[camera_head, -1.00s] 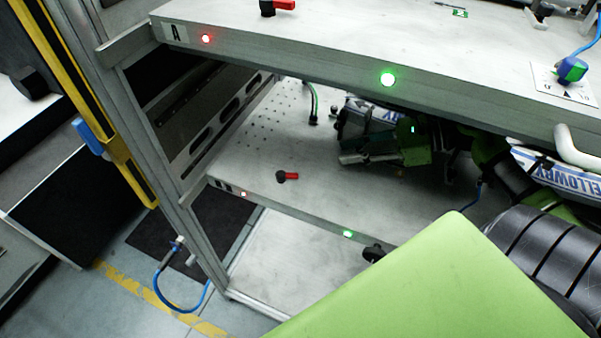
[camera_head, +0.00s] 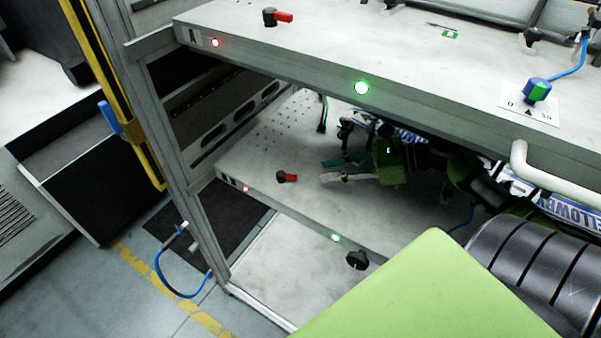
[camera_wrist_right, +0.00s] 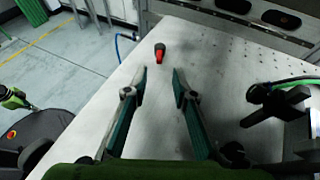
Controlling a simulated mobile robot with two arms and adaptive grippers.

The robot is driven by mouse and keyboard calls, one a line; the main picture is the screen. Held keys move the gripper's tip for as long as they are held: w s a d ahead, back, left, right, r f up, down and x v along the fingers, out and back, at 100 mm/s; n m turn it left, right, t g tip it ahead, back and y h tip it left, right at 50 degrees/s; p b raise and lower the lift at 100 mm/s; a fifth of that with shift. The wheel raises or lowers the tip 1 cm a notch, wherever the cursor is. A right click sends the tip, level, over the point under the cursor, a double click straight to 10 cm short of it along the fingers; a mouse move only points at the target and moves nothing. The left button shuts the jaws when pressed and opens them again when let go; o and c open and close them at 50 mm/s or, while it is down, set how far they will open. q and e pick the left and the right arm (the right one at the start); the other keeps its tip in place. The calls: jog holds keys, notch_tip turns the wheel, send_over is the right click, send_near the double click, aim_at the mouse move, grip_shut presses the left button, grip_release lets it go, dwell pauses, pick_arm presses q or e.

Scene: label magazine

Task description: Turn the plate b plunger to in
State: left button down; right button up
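Plate B (camera_head: 300,212) is the lower shelf, below plate A (camera_head: 420,105). A black knob with a red lever (camera_head: 287,177) stands near plate B's front left edge. It also shows in the right wrist view (camera_wrist_right: 159,53), its red part pointing toward my gripper. I cannot tell any in or out mark on it. A black round knob (camera_head: 358,259) sits at plate B's front edge. My right gripper (camera_head: 324,171) is low over plate B, right of the red lever and apart from it. In the wrist view its fingers (camera_wrist_right: 158,82) are spread and empty. My left gripper is out of view.
Plate A hangs above my right arm and carries a similar red lever (camera_head: 279,17), a blue-green knob (camera_head: 537,90) and a white handle (camera_head: 548,178). A black fitting with a green hose (camera_wrist_right: 270,105) stands right of my fingers. A frame post (camera_head: 172,150) stands left.

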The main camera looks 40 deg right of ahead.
aim_at(293, 175)
jog(key=p+x, duration=0.1)
jog(key=x, duration=0.7)
jog(key=shift+w+a, duration=0.1)
